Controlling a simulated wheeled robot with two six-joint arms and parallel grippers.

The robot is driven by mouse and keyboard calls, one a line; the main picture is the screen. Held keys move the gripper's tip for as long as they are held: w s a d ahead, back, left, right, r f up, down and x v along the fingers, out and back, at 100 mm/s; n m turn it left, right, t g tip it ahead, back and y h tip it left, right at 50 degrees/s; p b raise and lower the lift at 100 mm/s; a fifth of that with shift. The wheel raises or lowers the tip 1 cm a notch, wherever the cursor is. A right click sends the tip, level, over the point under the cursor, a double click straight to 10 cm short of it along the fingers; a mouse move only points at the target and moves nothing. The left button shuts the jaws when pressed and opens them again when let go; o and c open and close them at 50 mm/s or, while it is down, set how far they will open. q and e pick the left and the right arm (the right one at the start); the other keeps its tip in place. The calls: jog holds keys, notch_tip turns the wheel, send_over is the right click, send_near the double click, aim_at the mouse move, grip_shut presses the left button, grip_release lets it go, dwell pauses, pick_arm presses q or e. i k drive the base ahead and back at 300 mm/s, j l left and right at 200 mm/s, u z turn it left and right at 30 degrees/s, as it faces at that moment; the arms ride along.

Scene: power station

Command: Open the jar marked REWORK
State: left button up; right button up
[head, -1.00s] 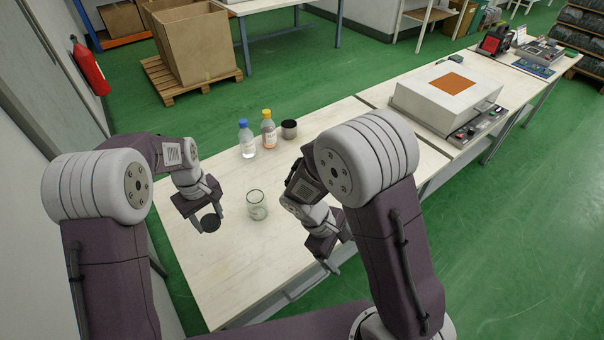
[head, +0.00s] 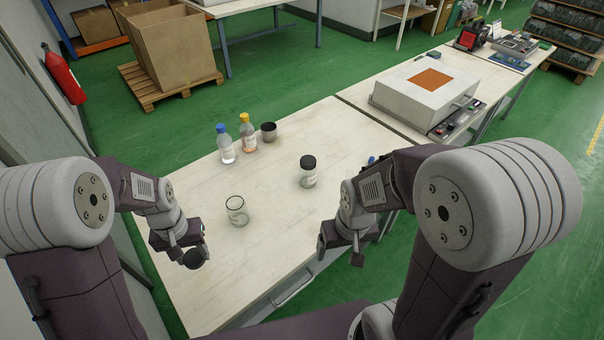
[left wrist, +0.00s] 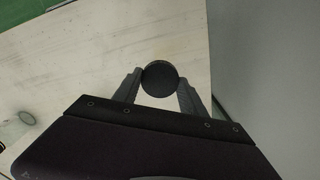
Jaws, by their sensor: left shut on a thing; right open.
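My left gripper (head: 180,254) is shut on a round black lid (head: 194,259), held above the near left of the table. The lid also shows between the fingertips in the left wrist view (left wrist: 160,79). A clear glass jar (head: 237,211) without a lid stands upright on the table, right of and beyond my left gripper. A faint ring at the left edge of the left wrist view looks like this jar (left wrist: 14,132). A second glass jar (head: 308,174) with a black lid stands further back right. Neither label is readable. My right gripper (head: 340,256) is open and empty near the table's front edge.
A blue-capped bottle (head: 226,147), a yellow-capped bottle (head: 248,136) and a dark metal cup (head: 269,132) stand at the back of the table (head: 195,290). A small blue thing (head: 372,160) is mostly hidden by my right arm. The near left tabletop is clear.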

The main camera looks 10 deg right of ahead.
aim_at(237, 210)
jog(key=i+l+z, duration=0.1)
jog(key=l+z, duration=0.25)
jog(key=i+l+z, duration=0.2)
jog(key=l+z, duration=0.2)
